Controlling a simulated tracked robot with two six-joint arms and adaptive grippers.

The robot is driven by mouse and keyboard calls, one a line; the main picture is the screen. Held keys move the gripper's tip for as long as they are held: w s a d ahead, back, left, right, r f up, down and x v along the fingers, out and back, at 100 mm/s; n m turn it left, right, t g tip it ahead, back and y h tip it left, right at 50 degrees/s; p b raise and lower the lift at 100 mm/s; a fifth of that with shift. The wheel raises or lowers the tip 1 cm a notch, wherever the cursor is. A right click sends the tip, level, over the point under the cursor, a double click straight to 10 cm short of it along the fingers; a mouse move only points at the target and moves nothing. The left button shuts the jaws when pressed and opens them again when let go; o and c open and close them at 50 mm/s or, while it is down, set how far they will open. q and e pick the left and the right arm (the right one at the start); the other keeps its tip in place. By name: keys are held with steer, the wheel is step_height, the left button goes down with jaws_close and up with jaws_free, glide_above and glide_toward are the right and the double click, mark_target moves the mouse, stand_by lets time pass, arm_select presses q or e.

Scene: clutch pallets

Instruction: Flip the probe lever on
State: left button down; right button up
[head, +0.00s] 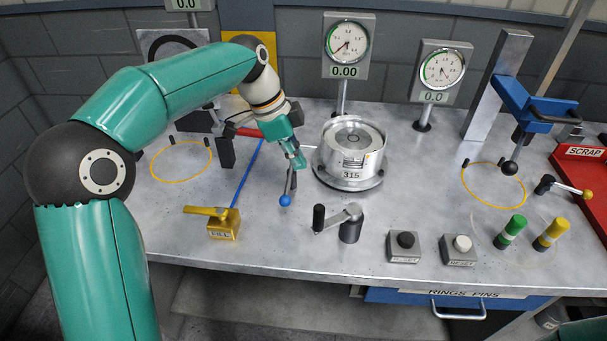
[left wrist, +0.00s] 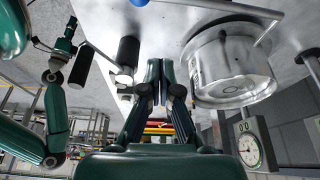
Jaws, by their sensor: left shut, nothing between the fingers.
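A lever with a blue ball tip (head: 285,200) stands on the bench in front of my left gripper; I take it as the probe lever, though no label shows. Its rod rises beside the clutch unit marked 315 (head: 352,175). My left gripper (head: 300,163) is shut and empty, pointing down beside the upper part of this rod; whether they touch cannot be told. In the left wrist view the shut fingers (left wrist: 160,72) lie together, with the blue ball (left wrist: 138,3) at the top edge and the clutch unit to the right. My right gripper (left wrist: 66,42) is small there, its jaws unclear.
A crank (head: 350,225), two button boxes (head: 404,246) and a yellow FILL lever (head: 223,223) stand at the bench front. Two dial gauges (head: 346,44) stand behind. A blue press (head: 535,105) and red SCRAP bin (head: 583,180) are at right. Bare bench lies inside the yellow rings.

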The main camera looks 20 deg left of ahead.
arm_select(q)
steer(key=shift+v, duration=1.05)
steer(key=shift+w, duration=0.1)
